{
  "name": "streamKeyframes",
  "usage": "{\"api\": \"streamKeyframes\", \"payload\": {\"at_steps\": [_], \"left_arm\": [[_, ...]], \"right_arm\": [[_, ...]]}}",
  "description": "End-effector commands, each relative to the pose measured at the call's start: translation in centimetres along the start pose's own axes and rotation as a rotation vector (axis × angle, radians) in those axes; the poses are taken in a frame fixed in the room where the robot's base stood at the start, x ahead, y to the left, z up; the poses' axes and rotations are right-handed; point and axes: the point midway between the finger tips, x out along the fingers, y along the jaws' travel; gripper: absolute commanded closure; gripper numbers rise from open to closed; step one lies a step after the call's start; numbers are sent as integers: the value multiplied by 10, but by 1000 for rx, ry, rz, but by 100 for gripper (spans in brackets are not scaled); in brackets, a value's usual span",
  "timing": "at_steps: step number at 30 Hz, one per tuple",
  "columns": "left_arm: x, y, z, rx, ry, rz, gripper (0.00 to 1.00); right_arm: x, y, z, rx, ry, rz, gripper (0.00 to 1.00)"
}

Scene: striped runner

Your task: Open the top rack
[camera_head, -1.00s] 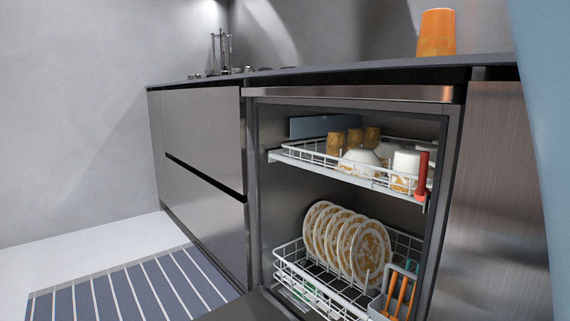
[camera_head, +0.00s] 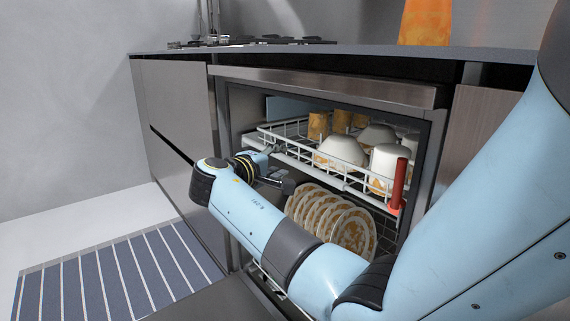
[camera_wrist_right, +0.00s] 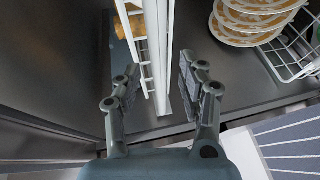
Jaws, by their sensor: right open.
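The top rack (camera_head: 338,176) is a white wire rack inside the open dishwasher, with cups and bowls in it. Its front rail (camera_wrist_right: 157,50) runs between the fingers in the right wrist view. My right gripper (camera_head: 277,149) is at the left front end of the rack in the head view. In the right wrist view my right gripper (camera_wrist_right: 160,75) is open, one finger on each side of the rail, with gaps visible. My left gripper is not in view.
Patterned plates (camera_head: 335,222) stand in the lower rack, partly hidden by my right arm. A red upright piece (camera_head: 398,185) is at the rack's right front. The worktop (camera_head: 330,50) overhangs above. A striped runner (camera_head: 120,280) lies on the floor at left.

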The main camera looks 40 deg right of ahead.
Motion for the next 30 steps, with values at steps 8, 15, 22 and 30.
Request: {"api": "streamKeyframes", "payload": {"at_steps": [8, 15, 22, 30], "left_arm": [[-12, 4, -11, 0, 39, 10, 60], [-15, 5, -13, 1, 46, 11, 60], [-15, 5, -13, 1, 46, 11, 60], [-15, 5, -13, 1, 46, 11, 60]], "right_arm": [[37, -1, 0, -1, 1, 0, 59], [41, 0, 0, 1, 2, -1, 59], [41, 0, 0, 2, 2, -1, 76], [41, 0, 0, 2, 2, -1, 100]]}}
